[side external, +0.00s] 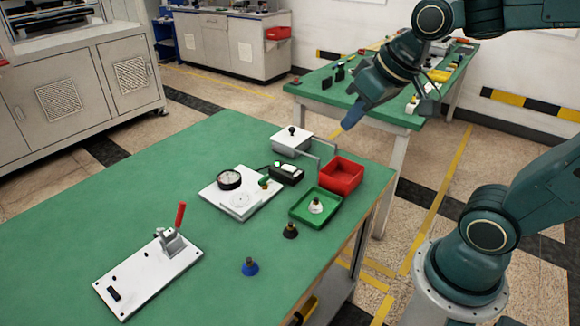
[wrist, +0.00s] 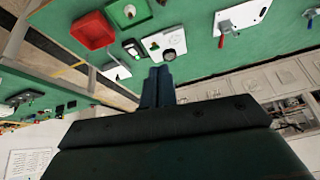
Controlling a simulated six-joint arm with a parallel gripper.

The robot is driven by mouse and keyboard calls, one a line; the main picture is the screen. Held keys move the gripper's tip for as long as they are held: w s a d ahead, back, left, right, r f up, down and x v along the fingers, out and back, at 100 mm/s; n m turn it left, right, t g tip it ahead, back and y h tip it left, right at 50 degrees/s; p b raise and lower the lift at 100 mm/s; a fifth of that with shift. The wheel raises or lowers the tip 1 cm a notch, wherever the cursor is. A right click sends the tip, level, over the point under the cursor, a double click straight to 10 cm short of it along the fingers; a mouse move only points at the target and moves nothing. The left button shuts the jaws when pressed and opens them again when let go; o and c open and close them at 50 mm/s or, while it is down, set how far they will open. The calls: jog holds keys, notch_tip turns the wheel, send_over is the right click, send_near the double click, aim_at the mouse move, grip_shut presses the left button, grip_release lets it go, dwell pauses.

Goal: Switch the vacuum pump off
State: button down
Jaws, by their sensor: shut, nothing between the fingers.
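A pale box with a black ball knob on top (side external: 291,140) stands near the far edge of the green table; which of these units is the vacuum pump I cannot tell. In front of it is a small black box with white switches (side external: 287,173); it also shows in the wrist view (wrist: 132,48). Their on or off positions are too small to read. Beside it lies a white plate (side external: 241,205) with a round gauge (side external: 229,179) and a green lever (side external: 264,182). My gripper (side external: 351,119) is shut and empty, in the air beyond the table's far right edge, touching nothing.
A red bin (side external: 341,175) and a green tray (side external: 296,214) holding a white suction cup (side external: 316,206) stand at the right. A toggle clamp plate (side external: 150,275) lies left. The table's left middle is clear.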

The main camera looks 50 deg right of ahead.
jog(key=w+d+f+m, duration=0.1)
jog(key=w+d+f, duration=0.1)
jog(key=w, duration=0.6)
jog(key=m+t, duration=0.2)
jog(key=m, duration=0.4)
send_over(284, 167)
jog(key=s, duration=0.1)
notch_tip(284, 167, down, 16)
jog(key=shift+d+f+y, duration=0.1)
jog(key=shift+d+y, duration=0.15)
jog(key=shift+y, duration=0.15)
jog(key=shift+f, duration=0.1)
jog(key=shift+s+f, duration=0.2)
jog(key=shift+f, duration=1.2)
jog(key=shift+s+f, duration=0.2)
jog(key=shift+f, duration=1.2)
jog(key=shift+s+f, duration=0.2)
jog(key=shift+f, duration=1.2)
jog(key=shift+s+f, duration=0.1)
jog(key=shift+f, duration=0.4)
